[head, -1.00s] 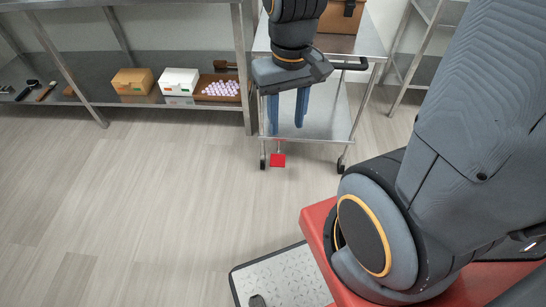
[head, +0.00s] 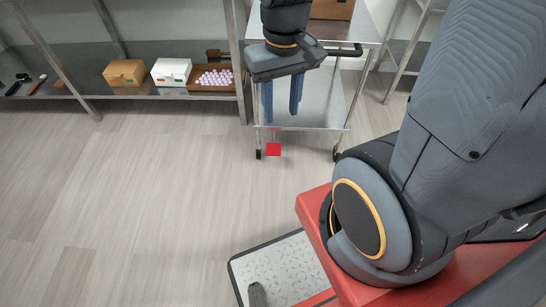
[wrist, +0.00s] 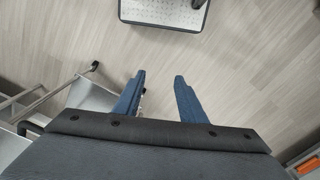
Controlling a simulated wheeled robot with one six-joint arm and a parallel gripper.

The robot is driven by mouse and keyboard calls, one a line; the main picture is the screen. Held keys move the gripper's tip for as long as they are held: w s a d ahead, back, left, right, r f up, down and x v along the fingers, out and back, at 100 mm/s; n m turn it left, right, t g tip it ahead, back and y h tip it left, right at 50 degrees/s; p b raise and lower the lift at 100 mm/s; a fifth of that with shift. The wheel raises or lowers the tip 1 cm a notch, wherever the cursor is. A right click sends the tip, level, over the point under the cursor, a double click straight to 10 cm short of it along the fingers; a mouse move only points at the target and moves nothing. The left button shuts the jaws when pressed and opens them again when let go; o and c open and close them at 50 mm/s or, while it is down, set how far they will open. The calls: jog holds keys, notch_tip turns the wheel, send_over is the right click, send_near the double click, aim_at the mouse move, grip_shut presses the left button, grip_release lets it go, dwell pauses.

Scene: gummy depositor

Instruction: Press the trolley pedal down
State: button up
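The red trolley pedal (head: 273,149) sticks out low at the front of the metal trolley (head: 318,103), near its left front caster, just above the floor. My gripper (head: 282,112) points down in front of the trolley, with its blue fingers apart and nothing between them. In the head view the fingertips appear above the pedal; the exact gap is hard to judge. In the wrist view my gripper (wrist: 158,75) also shows its two fingers spread, with floor between them. I cannot make out the pedal in the wrist view.
A brown box (head: 332,9) stands on the trolley top. A metal shelf at the left holds a cardboard box (head: 125,73), a white box (head: 171,71) and a tray of purple pieces (head: 214,78). A textured plate (head: 277,270) lies nearer. Floor between is clear.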

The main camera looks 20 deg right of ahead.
jog(key=shift+w+f, duration=0.1)
jog(key=shift+w, duration=0.1)
jog(key=c, duration=0.6)
jog(key=w+d+f+m+b, duration=0.1)
jog(key=w+f+b, duration=0.1)
jog(key=w+f, duration=0.2)
jog(key=w+f+b, duration=0.2)
jog(key=w+f, duration=0.1)
jog(key=w, duration=0.1)
jog(key=w+d+f+m+b, duration=0.1)
jog(key=w+f+b, duration=0.1)
jog(key=w+f, duration=0.2)
jog(key=shift+w+d+f+m, duration=0.3)
jog(key=shift+d+f, duration=0.05)
grip_shut()
jog(key=w+d+f+m+b, duration=0.2)
jog(key=w+f+b, duration=0.3)
jog(key=f, duration=1)
jog(key=w+d+f+m+b, duration=0.2)
jog(key=w+d+f+b, duration=0.2)
jog(key=w+f, duration=0.5)
jog(key=w+d+f+m+b, duration=0.3)
jog(key=w+f+b, duration=0.4)
jog(key=f, duration=1.5)
jog(key=shift+w+f+t+h, duration=0.15)
jog(key=shift+t+h, duration=0.25)
jog(key=shift+f, duration=0.1)
